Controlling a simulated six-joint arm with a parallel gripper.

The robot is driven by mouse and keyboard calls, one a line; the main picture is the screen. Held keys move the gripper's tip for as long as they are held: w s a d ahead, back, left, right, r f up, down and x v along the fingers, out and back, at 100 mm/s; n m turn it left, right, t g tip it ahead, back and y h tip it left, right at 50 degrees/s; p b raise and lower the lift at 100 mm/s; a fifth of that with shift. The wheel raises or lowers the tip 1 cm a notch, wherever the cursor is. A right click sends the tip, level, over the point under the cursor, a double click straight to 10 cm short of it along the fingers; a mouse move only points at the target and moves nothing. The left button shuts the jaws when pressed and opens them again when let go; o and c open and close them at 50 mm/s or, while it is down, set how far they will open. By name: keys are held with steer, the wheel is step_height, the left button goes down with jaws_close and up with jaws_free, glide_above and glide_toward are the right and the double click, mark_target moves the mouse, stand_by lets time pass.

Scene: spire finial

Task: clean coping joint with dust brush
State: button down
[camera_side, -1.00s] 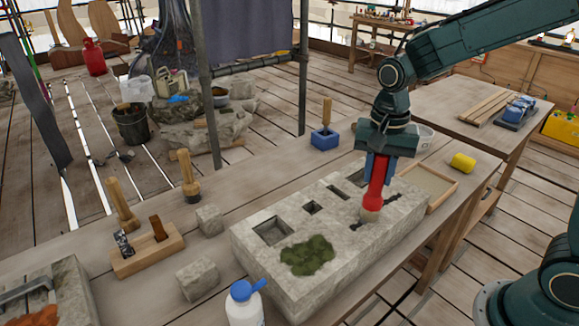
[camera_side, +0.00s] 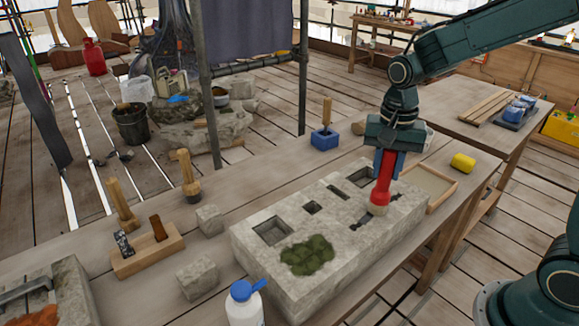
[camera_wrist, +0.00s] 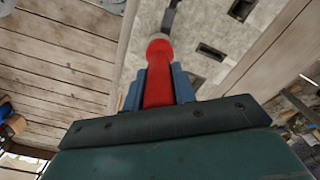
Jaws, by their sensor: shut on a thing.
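A dust brush with a red handle (camera_side: 383,186) and a pale bristle head (camera_side: 377,209) points down over the coping stone. My gripper (camera_side: 389,166) is shut on the red handle, which also shows in the wrist view (camera_wrist: 158,85) between the blue fingers. The coping stone (camera_side: 345,262) is a pale grey block with square and oblong recesses. A dark, broken joint line (camera_side: 359,224) runs across its right part. The bristles are just above or touching the stone near the joint; I cannot tell which. Part of the joint is hidden behind the brush.
Green moss (camera_side: 307,256) lies on the stone's front left. A blue-capped bottle (camera_side: 245,304) stands before it. A shallow wooden tray (camera_side: 430,186) and a yellow object (camera_side: 463,162) are at right. A blue block with an upright handle (camera_side: 324,138) stands behind. Stone cubes (camera_side: 197,278) are left.

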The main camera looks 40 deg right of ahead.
steer(key=shift+d, duration=1.8)
steer(key=shift+d+f, duration=0.1)
steer(key=shift+d, duration=1.35)
steer(key=shift+d, duration=1.3)
steer(key=shift+r, duration=0.3)
step_height(320, 180, up, 7)
steer(key=shift+a+f, duration=0.1)
steer(key=shift+f, duration=0.05)
stand_by(0.5)
